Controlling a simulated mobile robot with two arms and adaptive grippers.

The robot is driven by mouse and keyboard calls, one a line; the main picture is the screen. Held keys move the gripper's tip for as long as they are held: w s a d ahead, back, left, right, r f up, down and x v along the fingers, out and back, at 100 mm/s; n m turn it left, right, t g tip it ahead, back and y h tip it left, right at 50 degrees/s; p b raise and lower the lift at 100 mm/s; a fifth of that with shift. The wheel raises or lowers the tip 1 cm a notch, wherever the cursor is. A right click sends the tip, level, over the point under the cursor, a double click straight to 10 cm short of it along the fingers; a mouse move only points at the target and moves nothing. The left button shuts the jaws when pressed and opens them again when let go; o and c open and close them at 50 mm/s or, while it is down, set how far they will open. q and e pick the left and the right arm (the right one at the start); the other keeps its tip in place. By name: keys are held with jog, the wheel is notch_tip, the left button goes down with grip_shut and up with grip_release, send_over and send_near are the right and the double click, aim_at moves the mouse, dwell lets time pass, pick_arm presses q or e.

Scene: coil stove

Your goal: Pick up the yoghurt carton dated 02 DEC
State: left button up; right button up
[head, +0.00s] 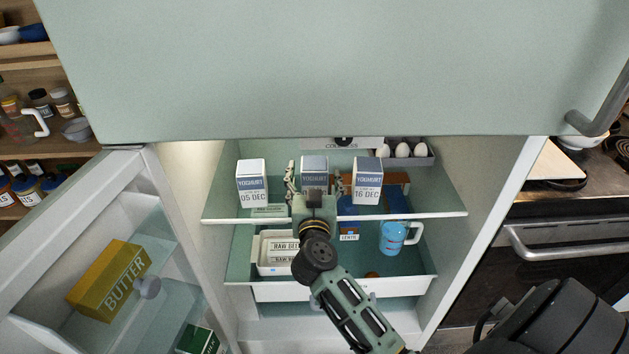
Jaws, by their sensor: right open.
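Three white-and-blue yoghurt cartons stand upright on the fridge's upper shelf. The left carton (252,184) reads 05 DEC and the right carton (367,182) reads 16 DEC. The middle carton (314,167) shows its YOGHURT label, but its date is hidden behind my right gripper (314,176). My right gripper is open, with one finger on each side of the middle carton in this view. I cannot tell whether the fingers touch it. My left gripper is not in view.
An egg tray (407,160) sits behind the right carton. The lower drawer holds a white tub (263,254) and a blue mug (393,238). The open fridge door (80,235) at left holds a butter box (110,279). The closed upper door (330,70) overhangs the shelf.

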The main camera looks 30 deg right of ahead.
jog(key=c, duration=1.5)
jog(key=shift+r, duration=0.1)
jog(key=shift+c, duration=0.5)
